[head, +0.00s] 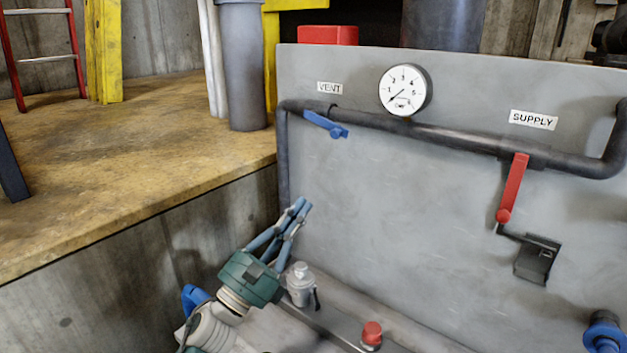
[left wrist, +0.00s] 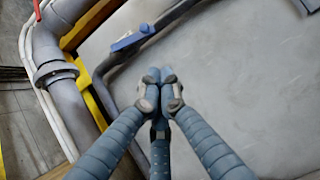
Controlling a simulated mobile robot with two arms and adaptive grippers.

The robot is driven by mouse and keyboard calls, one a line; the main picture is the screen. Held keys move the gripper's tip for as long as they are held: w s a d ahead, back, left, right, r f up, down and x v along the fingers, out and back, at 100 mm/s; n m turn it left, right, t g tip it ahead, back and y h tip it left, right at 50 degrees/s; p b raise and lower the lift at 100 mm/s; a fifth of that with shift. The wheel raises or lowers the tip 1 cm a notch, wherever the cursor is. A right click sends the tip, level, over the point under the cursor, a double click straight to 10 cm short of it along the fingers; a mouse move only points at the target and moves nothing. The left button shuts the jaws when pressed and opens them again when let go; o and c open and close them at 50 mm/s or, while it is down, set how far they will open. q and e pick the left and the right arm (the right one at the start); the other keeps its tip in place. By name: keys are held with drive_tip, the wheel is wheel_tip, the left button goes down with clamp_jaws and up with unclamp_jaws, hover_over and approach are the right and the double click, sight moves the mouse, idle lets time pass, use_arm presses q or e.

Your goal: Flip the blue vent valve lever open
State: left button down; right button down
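The blue vent valve lever (head: 326,124) is on the dark pipe (head: 450,138) below the VENT label (head: 330,88). It slants down to the right, across the line of the pipe. It also shows in the left wrist view (left wrist: 133,38), beyond my fingertips. My left gripper (head: 303,206) is below and left of the lever, in front of the grey panel, clear of the lever. In the left wrist view its fingertips (left wrist: 160,77) are together with nothing between them. My right gripper is out of view.
A pressure gauge (head: 405,90) sits right of the lever. A red supply lever (head: 512,187) hangs down under the SUPPLY label (head: 534,120), above a dark bracket (head: 537,259). A red button (head: 372,333) and a small grey fitting (head: 300,284) are low, near my left gripper.

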use_arm(q)
drive_tip(key=s+r+p+x, duration=0.1)
drive_tip(key=r+p+x, duration=0.1)
drive_tip(key=p+x, duration=0.5)
drive_tip(key=x, duration=0.4)
drive_tip(key=shift+w+r, duration=0.2)
drive_tip(key=shift+r, duration=0.25)
drive_tip(key=shift+w, duration=0.1)
